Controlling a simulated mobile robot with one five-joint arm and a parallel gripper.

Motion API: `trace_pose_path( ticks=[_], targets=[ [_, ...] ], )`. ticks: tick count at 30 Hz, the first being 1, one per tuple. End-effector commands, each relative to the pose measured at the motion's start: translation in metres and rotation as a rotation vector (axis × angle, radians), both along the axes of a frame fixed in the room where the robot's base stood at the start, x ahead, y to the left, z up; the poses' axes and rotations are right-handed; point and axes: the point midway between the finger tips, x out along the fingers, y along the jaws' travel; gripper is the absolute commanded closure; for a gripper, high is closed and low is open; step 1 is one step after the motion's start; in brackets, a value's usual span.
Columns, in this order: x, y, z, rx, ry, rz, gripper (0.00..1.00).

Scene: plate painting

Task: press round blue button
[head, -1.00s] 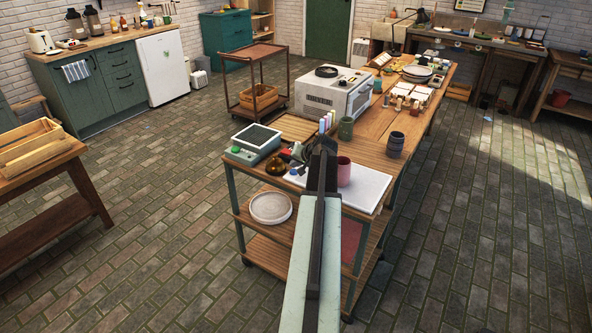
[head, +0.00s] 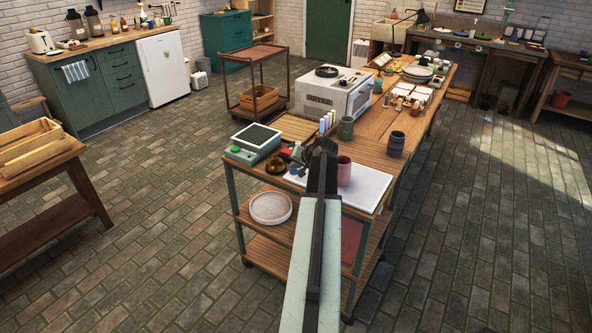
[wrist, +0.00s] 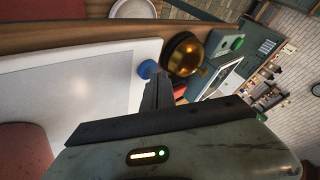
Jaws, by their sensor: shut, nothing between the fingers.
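The round blue button (wrist: 148,69) shows in the wrist view at the edge of a white board, beside a brass dome. In the head view it is a small blue spot (head: 293,171) at the board's left corner, partly hard to make out. My gripper (wrist: 159,78) is shut and empty, its fingertips just right of the blue button in the wrist view. I cannot tell whether they touch it. In the head view my gripper (head: 299,156) is low over the near end of the cart, partly behind my arm.
The brass dome (wrist: 183,53) is close to my fingertips. A device with a green button (head: 254,143) stands to the left. The white board (head: 368,188) carries a pink mug (head: 344,171).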

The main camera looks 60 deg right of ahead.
Motion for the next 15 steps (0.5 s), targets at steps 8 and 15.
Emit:
trace_pose_path(
  ticks=[8,15],
  targets=[
    [-0.0002,-0.0001,-0.0041,0.000,0.000,0.000,1.00],
    [-0.0003,-0.0002,-0.0071,0.000,0.000,0.000,1.00]
  ],
)
